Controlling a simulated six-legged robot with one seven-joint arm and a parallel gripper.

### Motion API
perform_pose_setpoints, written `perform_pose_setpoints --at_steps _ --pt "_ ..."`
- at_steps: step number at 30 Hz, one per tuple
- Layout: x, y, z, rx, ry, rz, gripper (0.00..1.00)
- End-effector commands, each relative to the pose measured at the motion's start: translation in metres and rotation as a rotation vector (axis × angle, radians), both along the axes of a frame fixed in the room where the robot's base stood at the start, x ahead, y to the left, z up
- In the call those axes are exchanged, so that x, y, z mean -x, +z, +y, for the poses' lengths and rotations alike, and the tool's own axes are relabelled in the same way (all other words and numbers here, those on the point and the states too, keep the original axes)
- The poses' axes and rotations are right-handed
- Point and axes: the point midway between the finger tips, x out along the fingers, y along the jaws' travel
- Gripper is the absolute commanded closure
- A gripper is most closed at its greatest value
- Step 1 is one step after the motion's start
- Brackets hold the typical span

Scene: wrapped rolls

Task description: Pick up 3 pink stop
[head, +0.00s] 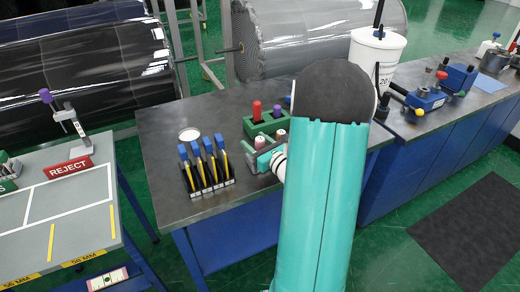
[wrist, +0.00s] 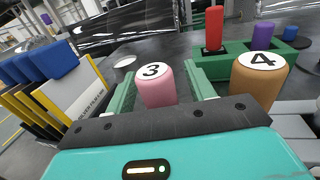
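The pink stop (wrist: 155,92), with a white top marked 3, stands upright in the middle of the wrist view. It also shows in the head view (head: 260,143), beside my gripper. My gripper (wrist: 162,88) is open, with one green finger on each side of the pink stop; a gap shows on the right, and contact on the left is hard to tell. The stop's lower part is hidden by my gripper's dark edge. An orange-brown stop (wrist: 259,88) marked 4 stands just to the right.
A green block (head: 264,128) behind holds a red stop (head: 257,110) and a purple stop (head: 278,111). A rack of blue-topped yellow pieces (head: 205,167) stands left. A white bucket (head: 376,60) stands on the bench (head: 160,125), which is bare at its left.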

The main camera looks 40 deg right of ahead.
Motion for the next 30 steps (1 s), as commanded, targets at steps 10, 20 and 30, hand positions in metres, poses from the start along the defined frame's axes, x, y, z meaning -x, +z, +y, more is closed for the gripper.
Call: perform_pose_setpoints --at_steps 10,20,30 --pt "0.000 0.000 0.000 0.000 0.000 -0.001 0.97" --pt "0.000 0.005 -0.001 0.002 0.002 -0.002 0.97" --pt "-0.002 0.024 -0.005 0.001 0.006 -0.003 0.97"
